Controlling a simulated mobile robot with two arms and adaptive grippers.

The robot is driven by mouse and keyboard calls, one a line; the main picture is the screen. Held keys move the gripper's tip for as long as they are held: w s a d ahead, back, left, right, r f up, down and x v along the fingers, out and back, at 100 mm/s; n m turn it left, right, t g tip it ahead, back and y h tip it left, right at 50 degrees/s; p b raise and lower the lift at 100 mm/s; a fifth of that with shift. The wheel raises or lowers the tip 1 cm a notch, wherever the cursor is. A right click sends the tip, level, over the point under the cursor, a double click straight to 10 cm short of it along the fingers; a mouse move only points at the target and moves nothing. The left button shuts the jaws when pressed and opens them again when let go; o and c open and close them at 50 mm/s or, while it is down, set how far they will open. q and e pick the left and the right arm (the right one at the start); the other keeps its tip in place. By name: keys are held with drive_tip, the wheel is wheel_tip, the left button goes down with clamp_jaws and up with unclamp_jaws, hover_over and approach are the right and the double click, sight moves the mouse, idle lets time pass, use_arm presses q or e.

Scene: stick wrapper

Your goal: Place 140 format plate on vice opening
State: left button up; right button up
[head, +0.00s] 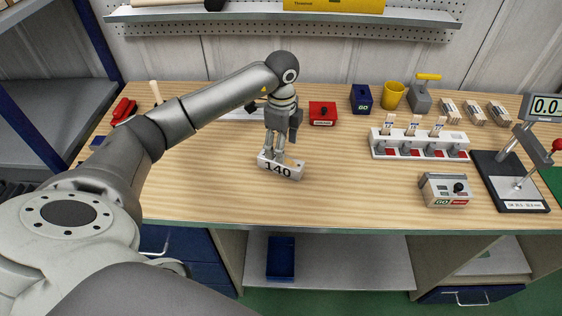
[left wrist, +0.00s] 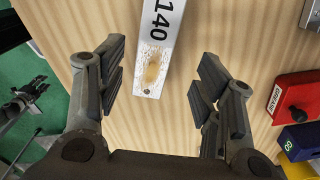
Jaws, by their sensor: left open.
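The 140 format plate (head: 280,168) is a pale bar marked "140" lying on the wooden bench. It also shows at the top of the left wrist view (left wrist: 160,50), with a tan patch near its close end. My left gripper (head: 272,153) is directly over the plate, pointing down. In the left wrist view its open fingers (left wrist: 160,84) stand on either side of the plate's end, with gaps on both sides. A dark gripper-like shape, probably my right gripper (left wrist: 27,97), hangs over the green floor; its jaws are unclear. I cannot identify a vice opening.
A red box (head: 322,113) and a blue box (head: 361,98) stand behind and right of the plate. The front middle of the bench is clear.

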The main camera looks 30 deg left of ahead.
use_arm(q)
drive_tip(key=f, duration=0.1)
drive_tip(key=f+p, duration=0.1)
drive_tip(key=f, duration=0.1)
drive_tip(key=shift+s+d+f+p, duration=0.1)
drive_tip(key=shift+s+f+p, duration=0.2)
drive_tip(key=shift+p, duration=0.1)
drive_tip(key=shift+f, duration=0.55)
drive_tip(key=c, duration=1.2)
clamp_jaws()
use_arm(e)
drive_tip(key=w, duration=0.1)
drive_tip(key=w+r, duration=0.2)
drive_tip(key=shift+a+r, duration=0.2)
drive_tip(key=shift+a, duration=0.05)
